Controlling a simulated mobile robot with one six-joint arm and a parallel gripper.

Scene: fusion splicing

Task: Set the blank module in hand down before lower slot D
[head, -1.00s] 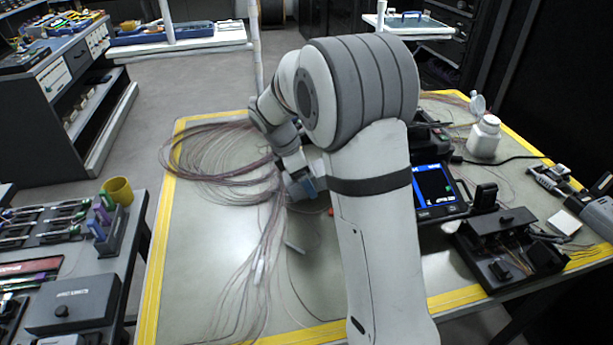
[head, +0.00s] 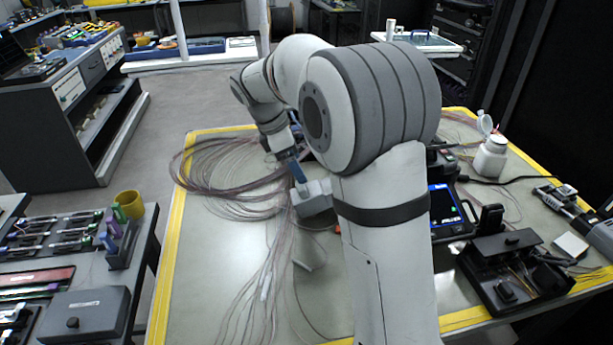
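My arm reaches out over the table and bends down at its far end. My gripper (head: 300,178) is there, small and partly behind my own upper arm. A narrow blue piece (head: 298,171) shows at the end of my wrist, with a pale grey block (head: 312,199) just below it. I cannot tell whether either one is the blank module or part of my gripper. The fingers are not clearly seen, so their opening is unclear. Lower slot D is not recognisable in this view.
The yellow-edged table (head: 205,290) carries loose fibre coils (head: 215,185) under my wrist. A splicer with a lit screen (head: 445,207), a white bottle (head: 490,158) and a black fixture (head: 505,265) stand at right. A side bench with a dark box (head: 85,312) is at left.

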